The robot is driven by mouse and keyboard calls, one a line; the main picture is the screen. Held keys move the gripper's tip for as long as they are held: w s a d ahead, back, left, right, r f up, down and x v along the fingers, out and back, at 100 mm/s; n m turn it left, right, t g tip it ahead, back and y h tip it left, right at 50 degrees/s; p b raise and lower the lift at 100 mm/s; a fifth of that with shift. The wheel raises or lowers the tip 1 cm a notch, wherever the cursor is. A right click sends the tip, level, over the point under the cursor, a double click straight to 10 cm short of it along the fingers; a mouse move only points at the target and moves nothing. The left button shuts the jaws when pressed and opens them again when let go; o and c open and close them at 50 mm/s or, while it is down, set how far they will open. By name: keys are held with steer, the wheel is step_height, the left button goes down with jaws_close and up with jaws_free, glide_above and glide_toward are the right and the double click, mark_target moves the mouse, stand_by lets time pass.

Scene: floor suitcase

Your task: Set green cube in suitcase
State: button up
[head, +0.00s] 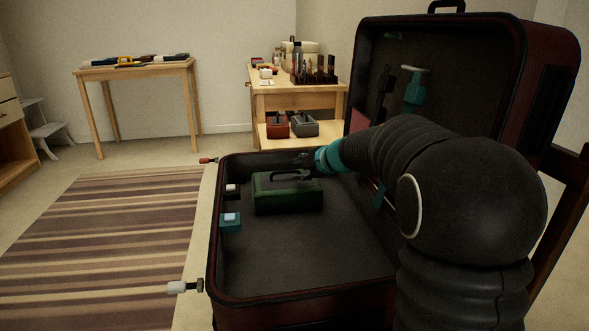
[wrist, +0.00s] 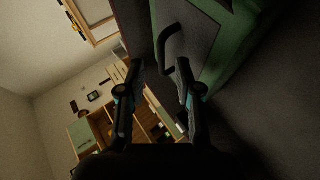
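A green box (head: 288,194) with a dark top and a black handle lies inside the open suitcase (head: 305,300), near its back left; it looks oblong rather than a cube. My gripper (head: 300,162) is just above and behind the box in the head view. In the wrist view my gripper (wrist: 160,68) has its two fingers apart, with nothing clearly held. The box's green side (wrist: 236,45) and its handle (wrist: 166,42) show ahead of the fingertips. The handle's loop appears between the tips, and I cannot tell whether they touch it.
A small teal box (head: 230,223) and a small dark item with a white top (head: 232,191) sit at the suitcase's left wall. The suitcase lid (head: 440,75) stands open behind my arm. A striped rug (head: 100,250) lies to the left. The suitcase floor's front is clear.

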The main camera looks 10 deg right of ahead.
steer(key=p+v, duration=0.1)
steer(key=v, duration=0.7)
steer(key=shift+p, duration=0.3)
